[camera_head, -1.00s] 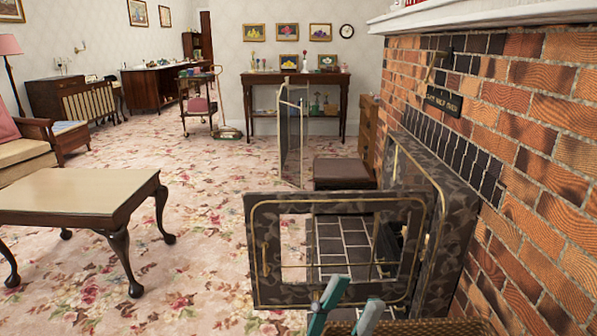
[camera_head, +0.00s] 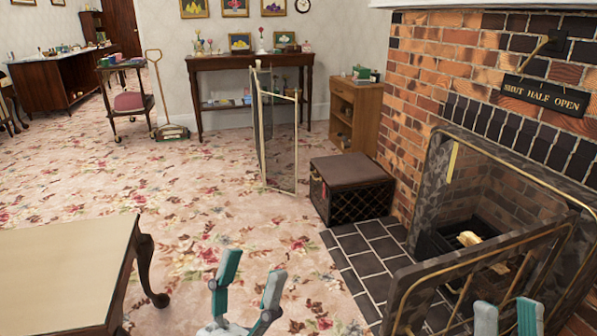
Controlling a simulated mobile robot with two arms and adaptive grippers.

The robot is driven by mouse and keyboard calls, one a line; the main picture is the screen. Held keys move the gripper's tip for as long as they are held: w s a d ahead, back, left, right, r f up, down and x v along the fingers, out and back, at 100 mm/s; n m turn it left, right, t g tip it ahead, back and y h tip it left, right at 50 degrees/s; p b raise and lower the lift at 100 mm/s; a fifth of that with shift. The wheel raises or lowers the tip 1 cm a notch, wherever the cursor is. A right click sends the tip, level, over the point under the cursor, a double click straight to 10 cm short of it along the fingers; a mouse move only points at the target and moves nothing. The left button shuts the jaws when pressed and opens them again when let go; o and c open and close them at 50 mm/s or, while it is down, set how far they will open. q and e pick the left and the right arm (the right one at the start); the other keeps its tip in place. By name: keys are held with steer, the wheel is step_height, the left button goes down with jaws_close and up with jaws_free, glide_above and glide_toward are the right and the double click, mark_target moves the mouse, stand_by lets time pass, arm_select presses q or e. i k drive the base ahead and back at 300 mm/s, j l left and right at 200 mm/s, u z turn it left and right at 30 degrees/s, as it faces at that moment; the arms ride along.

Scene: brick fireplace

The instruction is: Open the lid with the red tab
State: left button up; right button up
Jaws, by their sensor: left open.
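A brown padded box (camera_head: 355,202) with a dark lid (camera_head: 352,171) stands on the floor by the dark hearth tiles. The lid lies flat and closed. A small red tab (camera_head: 323,191) shows at the box's left front side. My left gripper (camera_head: 252,272) is at the bottom centre, open and empty, nearer to me than the box. My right gripper (camera_head: 508,314) is at the bottom right in front of the fire screen; its two fingertips show apart, with nothing seen between them. The rest of it is cut off.
The metal-framed fire screen (camera_head: 404,300) stands at the lower right before the brick fireplace. A coffee table (camera_head: 65,270) is at lower left. Patterned carpet (camera_head: 210,190) between table and hearth is clear.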

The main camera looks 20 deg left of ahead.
mark_target(353, 169)
steer(key=i+j, duration=0.5)
steer(key=j, duration=0.2)
steer(key=i+j, duration=0.5)
steer(key=j, duration=0.15)
steer(key=i+z, duration=0.15)
steer(key=i, duration=0.35)
steer(key=i+j+z, duration=0.15)
steer(key=i, duration=0.4)
steer(key=i+z, duration=0.3)
steer(key=i, duration=0.65)
steer(key=l, duration=0.1)
